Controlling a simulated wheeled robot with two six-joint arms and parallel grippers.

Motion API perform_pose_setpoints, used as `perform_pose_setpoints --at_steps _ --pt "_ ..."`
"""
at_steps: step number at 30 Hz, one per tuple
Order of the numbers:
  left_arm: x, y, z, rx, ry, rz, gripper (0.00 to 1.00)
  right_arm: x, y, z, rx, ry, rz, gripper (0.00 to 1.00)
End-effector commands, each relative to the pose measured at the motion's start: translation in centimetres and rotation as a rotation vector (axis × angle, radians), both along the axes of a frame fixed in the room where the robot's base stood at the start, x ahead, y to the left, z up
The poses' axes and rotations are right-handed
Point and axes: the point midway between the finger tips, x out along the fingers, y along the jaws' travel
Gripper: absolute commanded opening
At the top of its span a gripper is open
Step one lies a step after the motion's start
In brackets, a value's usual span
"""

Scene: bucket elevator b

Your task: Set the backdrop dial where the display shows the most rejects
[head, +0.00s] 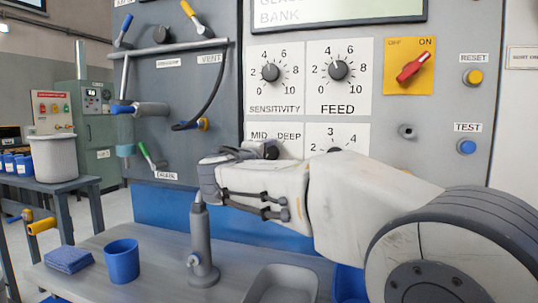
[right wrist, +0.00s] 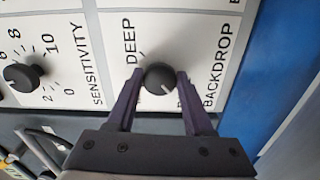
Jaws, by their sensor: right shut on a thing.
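The backdrop dial (right wrist: 160,78) is a round black knob with a pale pointer mark on a white plate labelled BACKDROP, with MID and DEEP marks. In the right wrist view my right gripper (right wrist: 159,74) has one finger on each side of the knob and is shut on it. The head view shows this gripper (head: 255,151) at the plate, where the hand hides most of the dial. The display (head: 340,10) is cut off by the top edge; only part of its heading shows, and no reject figure can be read. My left gripper is out of view.
The sensitivity dial (head: 270,72), feed dial (head: 338,70) and red switch (head: 413,66) are above my right arm. A grey bottle with a nozzle (head: 201,245), a blue cup (head: 122,261) and a grey tray (head: 282,285) stand on the bench below.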

Motion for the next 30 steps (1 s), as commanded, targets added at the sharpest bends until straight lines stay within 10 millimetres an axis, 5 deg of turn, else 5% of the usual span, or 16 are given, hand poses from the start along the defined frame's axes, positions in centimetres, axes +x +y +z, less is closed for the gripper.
perform_pose_setpoints --at_steps 18,19,20,30 --pt "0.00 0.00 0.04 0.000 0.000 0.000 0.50 0.00 0.09 -0.09 -0.037 0.014 0.002 0.00" --pt "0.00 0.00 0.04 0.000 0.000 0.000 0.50 0.00 0.09 -0.10 -0.037 0.014 0.002 0.64" --pt "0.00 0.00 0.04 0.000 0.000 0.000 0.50 0.00 0.09 -0.09 -0.037 0.014 0.002 0.75" --pt "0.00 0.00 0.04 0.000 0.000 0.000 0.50 -0.08 0.05 -0.03 -0.037 0.012 0.001 0.80"
